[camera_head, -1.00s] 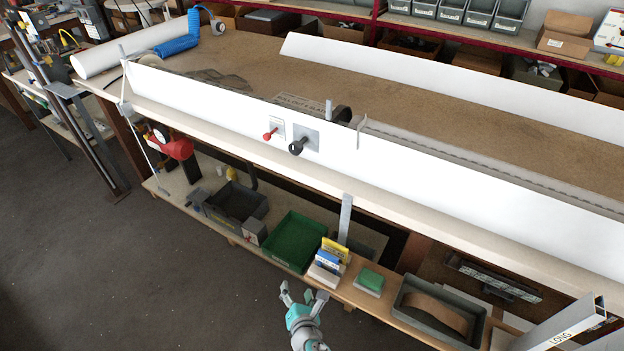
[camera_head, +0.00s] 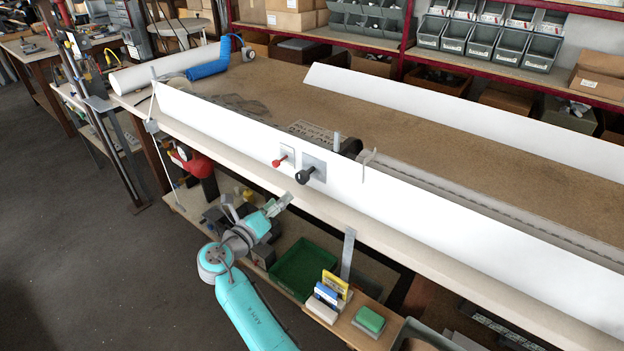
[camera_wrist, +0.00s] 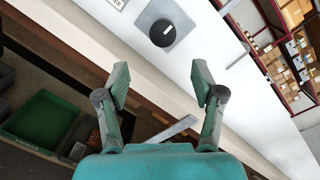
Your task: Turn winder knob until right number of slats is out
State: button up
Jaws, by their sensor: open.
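The black winder knob (camera_head: 305,175) sticks out of a grey square plate on the long white front panel (camera_head: 440,215). I cannot make out any slats that are out.
A grey upright strip (camera_head: 348,252) hangs at the bench front. The shelf below holds a green tray (camera_head: 300,268) and small boxes. The floor at left is clear.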

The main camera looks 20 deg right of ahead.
aim_at(300, 180)
jog(key=x, duration=1.1)
jog(key=shift+r, duration=0.25)
jog(key=c, duration=1.2)
